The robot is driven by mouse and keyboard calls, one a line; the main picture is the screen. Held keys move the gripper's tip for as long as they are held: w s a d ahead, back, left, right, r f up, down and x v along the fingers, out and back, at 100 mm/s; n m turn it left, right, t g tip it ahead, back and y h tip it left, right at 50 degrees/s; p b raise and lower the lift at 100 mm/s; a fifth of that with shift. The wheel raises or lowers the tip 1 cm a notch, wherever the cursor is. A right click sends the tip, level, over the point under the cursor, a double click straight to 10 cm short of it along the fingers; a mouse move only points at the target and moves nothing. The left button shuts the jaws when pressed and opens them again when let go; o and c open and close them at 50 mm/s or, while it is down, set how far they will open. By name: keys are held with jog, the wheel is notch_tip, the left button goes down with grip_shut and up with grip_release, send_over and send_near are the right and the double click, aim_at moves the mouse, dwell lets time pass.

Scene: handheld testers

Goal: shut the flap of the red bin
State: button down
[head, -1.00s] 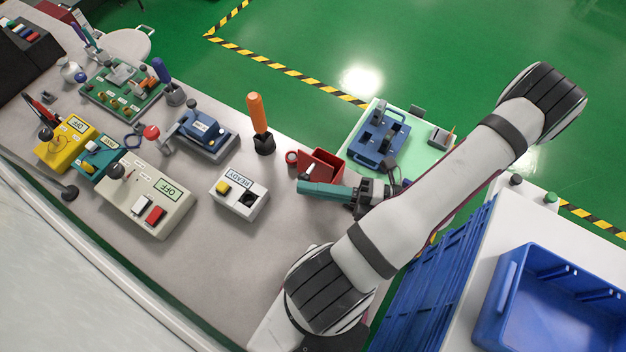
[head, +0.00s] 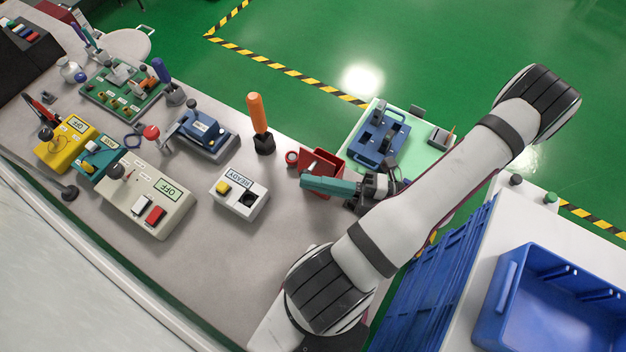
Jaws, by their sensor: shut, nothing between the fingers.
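The red bin (head: 326,157) stands near the far right end of the grey bench, with a red ring-like part (head: 292,157) at its left side. My gripper (head: 304,182), with teal fingers, is shut and empty. It reaches in from the right and lies across the near side of the bin in this view. The fingers and wrist hide the lower and right parts of the bin. I cannot tell whether the fingers touch the bin, nor exactly how the flap stands.
An orange-handled lever (head: 258,118) stands left of the bin. A white READY box (head: 239,195) sits left of my gripper. A blue device (head: 378,137) lies on a pale green board behind my wrist. Bare bench lies in front of the READY box.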

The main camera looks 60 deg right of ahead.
aim_at(326, 167)
jog(key=d+m, duration=0.1)
jog(key=d+m+t, duration=0.1)
jog(key=m, duration=0.1)
jog(key=d+m, duration=0.1)
jog(key=m, duration=0.1)
jog(key=shift+d+r+t+h, duration=0.2)
jog(key=shift+r+t+h, duration=0.2)
jog(key=d+f+m+t+h, duration=0.2)
jog(key=d+f+m+h, duration=0.1)
jog(key=d+m, duration=0.3)
jog(key=shift+d+m, duration=0.15)
jog(key=shift+m, duration=0.95)
jog(key=shift+d, duration=0.15)
